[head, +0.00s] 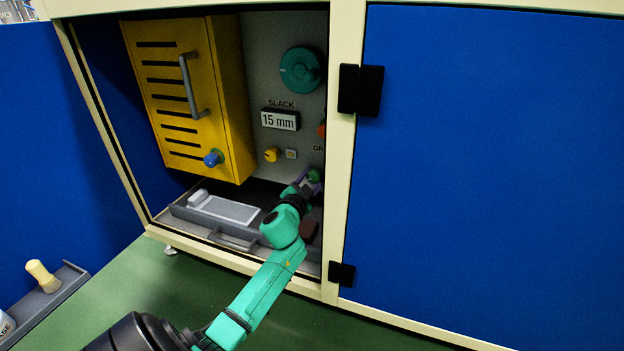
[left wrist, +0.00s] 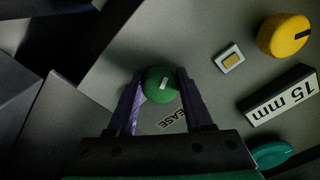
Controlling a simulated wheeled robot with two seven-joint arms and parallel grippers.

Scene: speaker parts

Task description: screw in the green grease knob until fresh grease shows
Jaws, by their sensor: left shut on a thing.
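The green grease knob (left wrist: 161,85) sits on the grey panel between the two fingers of my left gripper (left wrist: 160,92) in the left wrist view. The fingers are shut on it from both sides, and a white mark shows on its face. In the head view the knob (head: 314,175) is small and partly covered by my left gripper (head: 308,182). A square indicator window (left wrist: 229,59) beside it looks pale yellow inside; it also shows in the head view (head: 291,154). The grease label (left wrist: 172,120) is partly hidden by a finger. My right gripper is not in view.
A yellow knob (left wrist: 284,37) and a "15 mm" display (head: 280,120) are close by. A teal dial (head: 301,69) is higher. A yellow box (head: 178,90) with a handle stands left, a grey tray (head: 232,240) below. The cabinet post (head: 342,200) is close on the right.

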